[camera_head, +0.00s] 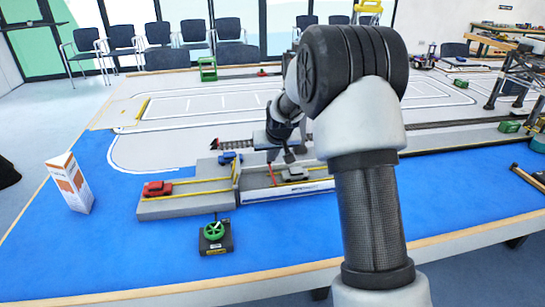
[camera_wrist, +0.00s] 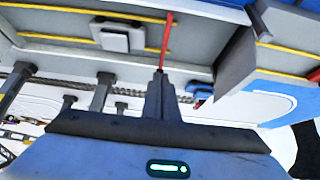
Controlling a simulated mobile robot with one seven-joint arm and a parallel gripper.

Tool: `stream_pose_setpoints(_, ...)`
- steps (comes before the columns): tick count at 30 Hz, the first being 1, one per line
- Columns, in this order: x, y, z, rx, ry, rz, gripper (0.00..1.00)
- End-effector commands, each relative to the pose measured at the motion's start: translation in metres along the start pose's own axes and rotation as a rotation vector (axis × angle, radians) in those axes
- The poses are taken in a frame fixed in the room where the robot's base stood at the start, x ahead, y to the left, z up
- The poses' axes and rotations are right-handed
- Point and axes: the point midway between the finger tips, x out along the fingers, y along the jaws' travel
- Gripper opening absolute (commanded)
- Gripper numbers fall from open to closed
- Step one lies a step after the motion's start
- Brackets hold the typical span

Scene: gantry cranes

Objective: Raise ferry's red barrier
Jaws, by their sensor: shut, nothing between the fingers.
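The ferry (camera_head: 310,190), with a grey deck, yellow line and pale hull, lies on the blue water area in the head view. The red barrier (camera_head: 271,175) is a thin bar across the deck near its left end.
A grey quay (camera_head: 185,206) with a red car (camera_head: 157,188) and a blue car (camera_head: 228,158) adjoins the ferry's left end. A green handwheel (camera_head: 214,231) on a black box stands in front. A carton (camera_head: 70,183) stands far left. Open blue surface lies in front of the ferry.

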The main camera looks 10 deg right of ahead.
Motion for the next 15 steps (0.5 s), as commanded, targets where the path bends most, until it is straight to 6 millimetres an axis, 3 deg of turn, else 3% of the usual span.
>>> stream_pose_setpoints(8, -0.002, 0.000, -0.001, 0.000, 0.000, 0.000, 0.00)
stream_pose_setpoints(15, -0.035, -0.001, -0.023, 0.000, 0.002, 0.000, 0.00)
